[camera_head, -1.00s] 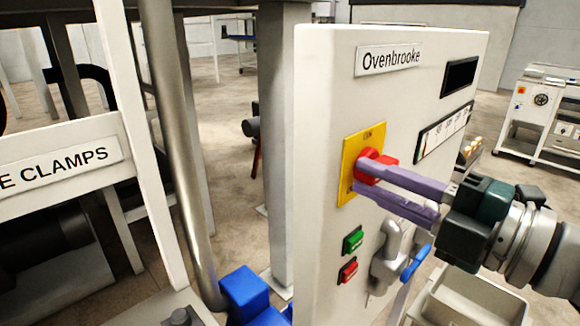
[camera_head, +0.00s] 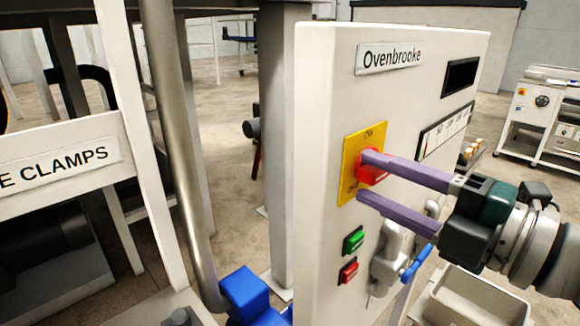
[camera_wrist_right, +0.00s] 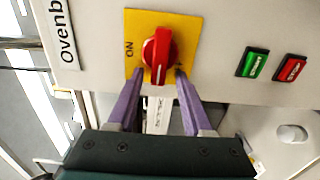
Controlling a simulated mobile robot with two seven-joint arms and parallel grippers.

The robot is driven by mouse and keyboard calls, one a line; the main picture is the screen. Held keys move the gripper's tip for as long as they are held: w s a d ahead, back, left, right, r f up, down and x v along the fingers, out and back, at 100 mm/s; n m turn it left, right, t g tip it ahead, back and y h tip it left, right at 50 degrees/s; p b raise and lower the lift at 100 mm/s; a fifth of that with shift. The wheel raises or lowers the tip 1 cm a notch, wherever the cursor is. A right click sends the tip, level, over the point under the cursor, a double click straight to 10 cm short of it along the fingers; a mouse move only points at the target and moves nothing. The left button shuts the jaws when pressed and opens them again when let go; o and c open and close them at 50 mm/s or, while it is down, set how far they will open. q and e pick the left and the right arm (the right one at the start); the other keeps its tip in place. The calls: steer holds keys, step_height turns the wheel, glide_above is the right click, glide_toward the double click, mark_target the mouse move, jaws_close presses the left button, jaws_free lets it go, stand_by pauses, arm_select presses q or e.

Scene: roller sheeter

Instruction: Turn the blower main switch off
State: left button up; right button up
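The blower main switch is a red rotary knob (camera_head: 369,174) on a yellow plate (camera_head: 350,165), on the front of the pale Ovenbrooke cabinet. In the right wrist view the red knob (camera_wrist_right: 158,55) has a white mark, and "ON" is printed on the plate to its left. The lower label in the head view is too small to read surely. My right gripper (camera_head: 362,175) has its purple fingers spread. One tip overlaps the knob in the head view and the other is below it. In the wrist view the tips flank the knob's near end; contact is unclear. My left gripper is not in view.
A green button (camera_head: 353,240) and a red button (camera_head: 348,270) sit below the plate. A grey fitting with a blue lever (camera_head: 416,263) is beside them. A dark display (camera_head: 461,77) and a gauge strip are at upper right. A grey bin (camera_head: 465,300) stands below my right arm.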

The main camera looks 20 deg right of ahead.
steer(key=shift+a, duration=0.1)
steer(key=shift+s, duration=0.3)
steer(key=b+v, duration=0.3)
steer(key=v, duration=0.6)
steer(key=shift+s, duration=0.1)
stand_by(0.4)
